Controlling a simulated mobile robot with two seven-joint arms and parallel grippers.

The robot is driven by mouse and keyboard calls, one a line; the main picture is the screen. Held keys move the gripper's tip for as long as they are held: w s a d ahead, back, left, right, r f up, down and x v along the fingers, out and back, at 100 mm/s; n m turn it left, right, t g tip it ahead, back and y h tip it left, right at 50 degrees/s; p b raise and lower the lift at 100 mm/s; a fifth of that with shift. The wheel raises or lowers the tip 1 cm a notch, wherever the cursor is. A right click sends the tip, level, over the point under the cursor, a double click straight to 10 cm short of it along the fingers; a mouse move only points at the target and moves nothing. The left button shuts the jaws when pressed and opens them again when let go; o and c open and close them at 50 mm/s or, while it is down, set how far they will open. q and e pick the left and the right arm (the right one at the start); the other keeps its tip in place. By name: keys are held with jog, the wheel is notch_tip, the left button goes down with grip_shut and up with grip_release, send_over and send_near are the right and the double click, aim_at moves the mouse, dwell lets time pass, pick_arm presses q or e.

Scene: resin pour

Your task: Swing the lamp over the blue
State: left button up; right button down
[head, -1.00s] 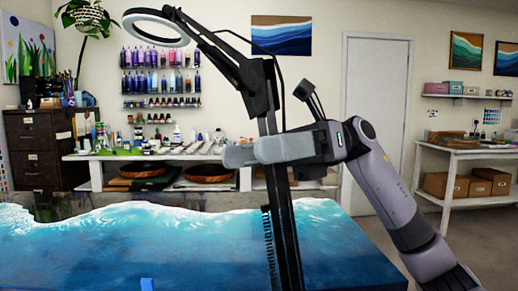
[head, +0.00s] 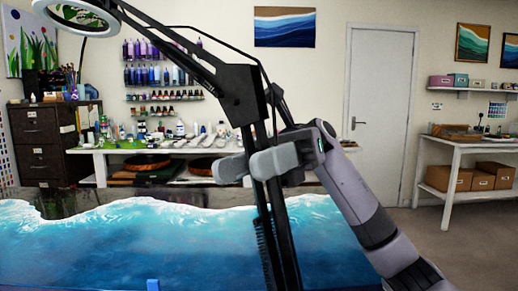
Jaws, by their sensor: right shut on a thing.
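The lamp has a white ring head (head: 84,14) at the upper left, partly cut off by the top edge of the head view. Its black jointed arm (head: 190,62) runs down to a dark post (head: 275,235) with a spring. The blue resin surface (head: 150,240), with white foam-like edges, spreads below and left of the post. My right gripper (head: 245,167) has its grey fingers at the lamp's post, shut on it just below the joint. The exact contact is partly hidden by the fingers. My left gripper is out of view.
A small blue block (head: 153,285) shows at the bottom edge. Behind stand a white workbench (head: 100,168) with bottles, a dark cabinet (head: 40,140) and a white door (head: 378,110). A side table (head: 455,150) with boxes is at the right. The floor at right is clear.

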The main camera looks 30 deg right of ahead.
jog(key=shift+s+a+n+g, duration=0.2)
jog(key=shift+n+g, duration=0.1)
jog(key=shift+g, duration=0.2)
jog(key=shift+w, duration=0.1)
jog(key=c, duration=0.7)
grip_release()
jog(key=shift+d, duration=0.1)
jog(key=shift+v, duration=3.45)
jog(key=shift+r, duration=0.1)
